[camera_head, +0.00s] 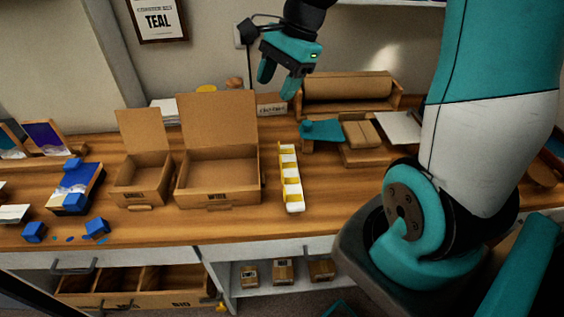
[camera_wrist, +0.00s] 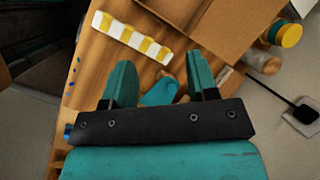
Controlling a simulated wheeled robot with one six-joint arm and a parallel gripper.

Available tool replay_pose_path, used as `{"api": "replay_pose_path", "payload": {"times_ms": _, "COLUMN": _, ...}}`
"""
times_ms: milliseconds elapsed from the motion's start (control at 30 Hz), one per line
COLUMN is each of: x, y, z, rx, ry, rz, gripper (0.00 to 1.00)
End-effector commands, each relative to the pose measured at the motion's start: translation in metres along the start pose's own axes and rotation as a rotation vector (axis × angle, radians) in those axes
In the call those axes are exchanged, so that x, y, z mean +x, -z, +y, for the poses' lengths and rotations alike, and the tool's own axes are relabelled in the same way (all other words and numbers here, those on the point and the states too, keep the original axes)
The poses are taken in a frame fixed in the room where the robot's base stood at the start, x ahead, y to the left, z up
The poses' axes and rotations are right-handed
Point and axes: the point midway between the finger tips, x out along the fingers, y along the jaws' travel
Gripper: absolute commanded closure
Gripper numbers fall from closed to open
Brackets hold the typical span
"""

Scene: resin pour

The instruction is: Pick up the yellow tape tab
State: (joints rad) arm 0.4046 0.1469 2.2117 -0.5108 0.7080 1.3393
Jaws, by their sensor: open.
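Several yellow tape tabs (camera_head: 291,172) sit in a row along a white strip holder (camera_head: 295,207) on the wooden bench, right of the larger open box. In the wrist view the tabs (camera_wrist: 126,36) and the white holder (camera_wrist: 97,20) lie beyond and left of my fingertips. My gripper (camera_head: 279,82) is open and empty, raised well above the back of the bench. It also shows in the wrist view (camera_wrist: 162,75), fingers apart. I cannot tell which tab is meant.
A small open box (camera_head: 141,175) and a larger open box (camera_head: 217,165) stand left of the holder. A teal item (camera_head: 320,130), cardboard pieces (camera_head: 362,135) and a paper-roll stand (camera_head: 347,88) are right and behind. Blue pieces (camera_head: 78,175) lie at left.

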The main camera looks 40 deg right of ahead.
Motion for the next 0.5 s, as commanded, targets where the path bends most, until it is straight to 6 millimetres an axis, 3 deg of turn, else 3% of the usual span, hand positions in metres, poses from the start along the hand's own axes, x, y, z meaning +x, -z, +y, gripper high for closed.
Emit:
{"api": "replay_pose_path", "payload": {"times_ms": 33, "x": 0.014, "y": 0.036, "z": 0.002, "rx": 0.182, "ry": 0.014, "rz": 0.005, "gripper": 0.47}}
{"api": "replay_pose_path", "payload": {"times_ms": 100, "x": 0.018, "y": 0.070, "z": 0.005, "rx": 0.401, "ry": 0.033, "rz": 0.009, "gripper": 0.47}}
{"api": "replay_pose_path", "payload": {"times_ms": 200, "x": 0.021, "y": 0.104, "z": 0.009, "rx": 0.619, "ry": 0.054, "rz": 0.009, "gripper": 0.47}}
{"api": "replay_pose_path", "payload": {"times_ms": 367, "x": 0.029, "y": 0.123, "z": 0.013, "rx": 0.758, "ry": 0.066, "rz": 0.006, "gripper": 0.47}}
{"api": "replay_pose_path", "payload": {"times_ms": 500, "x": 0.055, "y": 0.124, "z": 0.012, "rx": 0.764, "ry": 0.063, "rz": 0.005, "gripper": 0.47}}
